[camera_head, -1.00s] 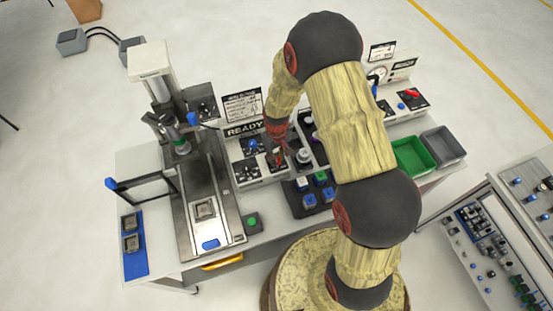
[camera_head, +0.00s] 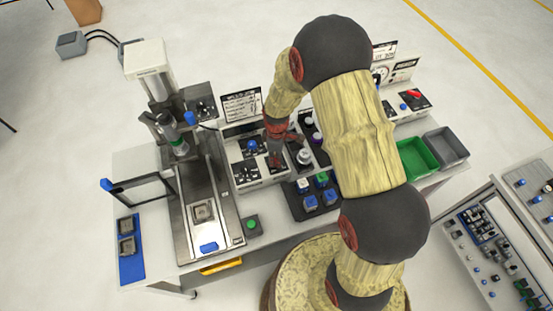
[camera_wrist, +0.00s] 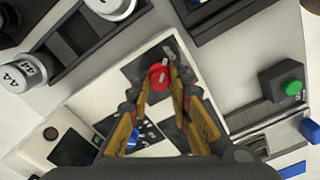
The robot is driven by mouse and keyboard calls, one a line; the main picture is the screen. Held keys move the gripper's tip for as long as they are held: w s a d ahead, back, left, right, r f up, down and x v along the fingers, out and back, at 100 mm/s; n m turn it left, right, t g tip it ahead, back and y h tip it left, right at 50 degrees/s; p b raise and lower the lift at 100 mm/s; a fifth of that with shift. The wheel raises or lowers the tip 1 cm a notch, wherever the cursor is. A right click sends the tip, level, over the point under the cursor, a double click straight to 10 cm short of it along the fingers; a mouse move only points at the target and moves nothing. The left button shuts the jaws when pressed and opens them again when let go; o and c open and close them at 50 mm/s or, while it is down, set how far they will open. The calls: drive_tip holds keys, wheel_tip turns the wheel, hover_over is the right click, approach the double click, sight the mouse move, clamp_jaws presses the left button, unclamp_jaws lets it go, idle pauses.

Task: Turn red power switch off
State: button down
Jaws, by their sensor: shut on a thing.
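The red power switch (camera_wrist: 159,77) is a round red knob on a dark plate of the white control panel (camera_wrist: 100,90). In the wrist view it sits between the two fingertips of my gripper (camera_wrist: 160,84), which is shut on it. In the head view my gripper (camera_head: 275,160) reaches down to the panel's front and hides the knob. A blue button (camera_wrist: 133,138) shows on the same panel beyond the fingers.
A press machine (camera_head: 170,110) stands left of the panel. A tray of blue, green and white buttons (camera_head: 318,190) and pale knobs (camera_head: 304,156) lie close on the right. Another panel (camera_head: 405,100) with a red switch, and green (camera_head: 415,157) and grey bins (camera_head: 446,146), stand farther right.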

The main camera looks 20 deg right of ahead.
drive_tip(key=shift+n, duration=0.5)
drive_tip(key=c, duration=1.6)
unclamp_jaws()
drive_tip(key=shift+r, duration=0.15)
wheel_tip(320, 180, up, 12)
drive_tip(key=shift+f, duration=0.1)
